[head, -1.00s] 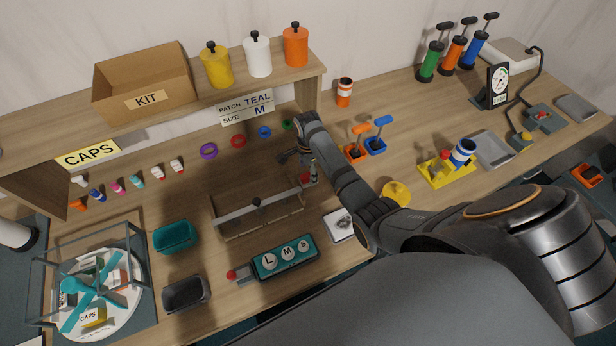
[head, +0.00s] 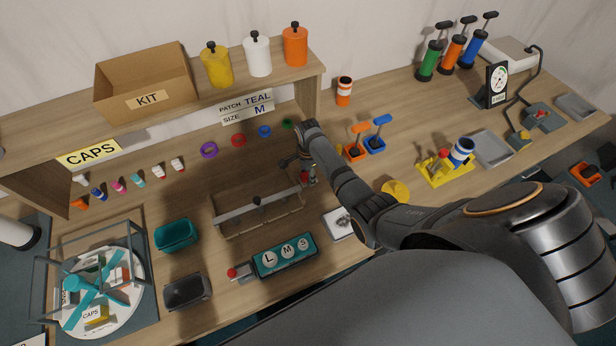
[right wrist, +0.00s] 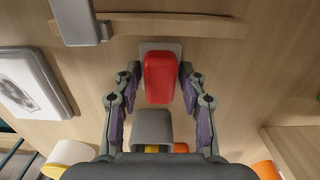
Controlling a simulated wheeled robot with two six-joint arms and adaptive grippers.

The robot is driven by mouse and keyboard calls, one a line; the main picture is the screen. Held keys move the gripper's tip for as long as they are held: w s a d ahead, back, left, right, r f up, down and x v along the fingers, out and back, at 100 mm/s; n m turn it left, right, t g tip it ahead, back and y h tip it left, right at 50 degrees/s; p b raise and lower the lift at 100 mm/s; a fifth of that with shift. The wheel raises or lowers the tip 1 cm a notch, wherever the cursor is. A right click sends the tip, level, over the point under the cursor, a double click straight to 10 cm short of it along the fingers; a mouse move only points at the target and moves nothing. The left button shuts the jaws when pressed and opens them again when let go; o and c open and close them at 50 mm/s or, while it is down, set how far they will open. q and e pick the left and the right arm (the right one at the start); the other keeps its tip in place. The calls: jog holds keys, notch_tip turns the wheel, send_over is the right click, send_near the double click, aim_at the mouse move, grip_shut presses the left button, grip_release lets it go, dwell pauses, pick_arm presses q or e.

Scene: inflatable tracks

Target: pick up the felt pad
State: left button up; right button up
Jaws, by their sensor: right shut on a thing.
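The felt pad, which I take to be the red block (right wrist: 160,78), stands between the fingers of my right gripper (right wrist: 160,72) in the right wrist view. A pale grey plate shows around its far end. My right gripper is shut on the red block, with a finger against each side. I cannot tell whether the block is still touching the bench. In the head view my right gripper (head: 303,166) is low at the right end of the divided wooden tray and partly hides the block. My left gripper is not in view.
The wooden tray (head: 232,229) is close on the left. A white square plate (head: 338,232) lies in front, and a teal L-M-S box (head: 283,258) is nearer. Orange and blue handled tools (head: 374,145) stand to the right. The shelf (head: 200,105) rises behind.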

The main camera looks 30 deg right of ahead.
notch_tip(320, 180, up, 10)
jog(key=shift+b, duration=0.7)
